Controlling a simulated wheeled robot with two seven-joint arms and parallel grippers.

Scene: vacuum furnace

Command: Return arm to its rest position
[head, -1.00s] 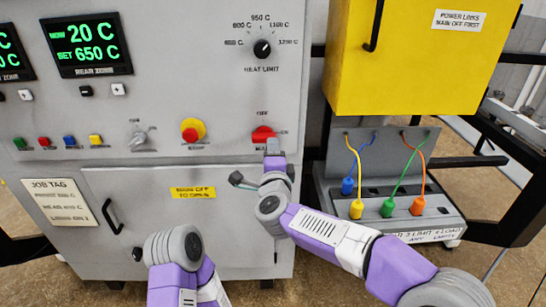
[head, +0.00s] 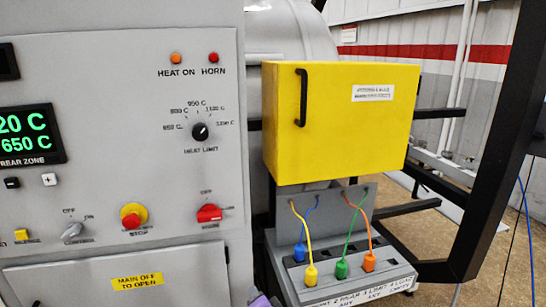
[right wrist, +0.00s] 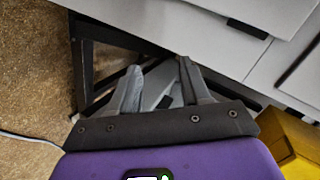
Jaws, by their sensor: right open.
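My right gripper (right wrist: 160,66) shows in the right wrist view, with its two fingers apart and nothing between them. It is away from the red main switch (head: 209,213), which is on the grey furnace panel in the head view. In the head view only a small purple piece of my arm (head: 260,300) shows at the bottom edge. My left gripper is not in view.
A yellow box (head: 340,125) stands right of the panel, above a grey unit (head: 330,291) with blue, yellow, green and orange plugs. Black frame bars stand at the right. Bare floor (right wrist: 35,80) shows at the left in the right wrist view.

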